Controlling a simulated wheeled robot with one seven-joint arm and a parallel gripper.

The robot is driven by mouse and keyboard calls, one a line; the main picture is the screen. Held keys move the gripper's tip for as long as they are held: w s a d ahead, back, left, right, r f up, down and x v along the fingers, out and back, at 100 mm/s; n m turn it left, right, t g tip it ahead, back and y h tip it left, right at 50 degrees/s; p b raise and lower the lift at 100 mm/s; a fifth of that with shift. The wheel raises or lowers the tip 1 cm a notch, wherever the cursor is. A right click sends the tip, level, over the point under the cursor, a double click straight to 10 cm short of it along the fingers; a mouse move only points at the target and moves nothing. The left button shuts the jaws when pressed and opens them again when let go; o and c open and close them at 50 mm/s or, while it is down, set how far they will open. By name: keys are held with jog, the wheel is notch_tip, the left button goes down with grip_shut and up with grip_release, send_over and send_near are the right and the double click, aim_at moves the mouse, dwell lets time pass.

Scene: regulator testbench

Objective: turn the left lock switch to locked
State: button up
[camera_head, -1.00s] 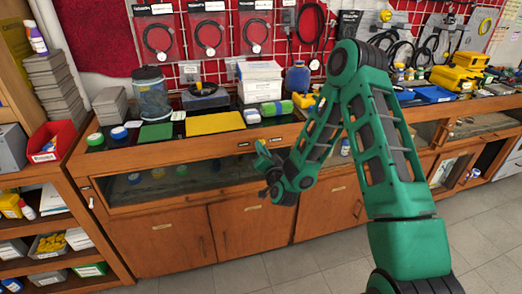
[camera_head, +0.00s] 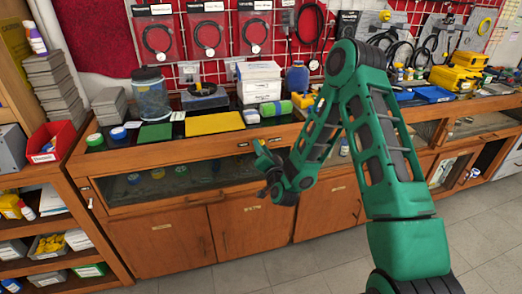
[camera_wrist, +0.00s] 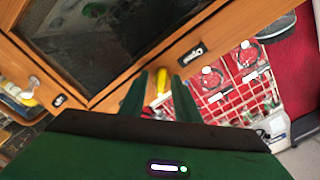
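The wooden workbench (camera_head: 110,160) has a glass-fronted case along its front. Small dark plates sit on its wooden rail, one near the middle (camera_head: 243,144) and one at the left end (camera_head: 84,188). In the wrist view a dark plate with pale lettering (camera_wrist: 190,53) and another small plate (camera_wrist: 59,100) show on the wood. I cannot tell which is the left lock switch, nor its setting. My gripper (camera_head: 261,153) is in front of the bench.
A yellow mat (camera_head: 215,123), a green mat (camera_head: 155,132), a jar (camera_head: 150,95) and white boxes (camera_head: 259,80) stand on the bench. A red bin (camera_head: 52,143) is on the left shelf. Cabinet doors (camera_head: 160,240) are below. Floor in front is clear.

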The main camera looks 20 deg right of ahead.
jog(key=s, duration=1)
jog(key=shift+s, duration=0.4)
jog(key=shift+w, duration=0.1)
